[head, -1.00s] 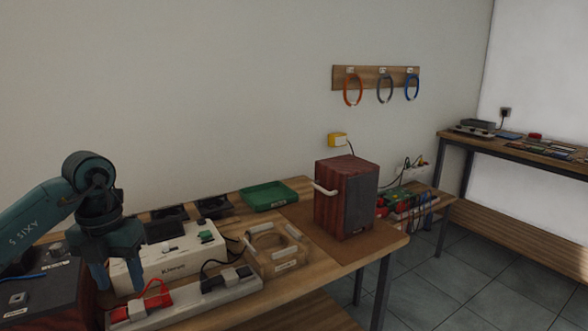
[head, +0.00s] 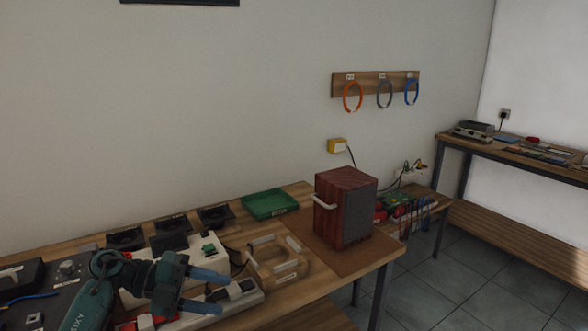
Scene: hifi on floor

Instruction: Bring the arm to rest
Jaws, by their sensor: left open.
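My left gripper (head: 208,291) is in the lower left of the head view, above the front part of the workbench. Its two blue fingers point right and stand apart, with nothing held between them. It hangs in front of a white box (head: 215,262) and a power strip (head: 248,297), hiding part of both. A red plug (head: 143,322) shows partly below the gripper. I cannot tell whether the gripper touches any of these. My right gripper is not in view.
A wooden speaker cabinet (head: 328,215) stands at the bench's right end. A green tray (head: 270,204), a wooden frame (head: 276,266) and black speaker drivers (head: 172,224) lie nearby. Cable loops (head: 352,97) hang on the wall. A second bench (head: 520,156) stands at right, with clear floor before it.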

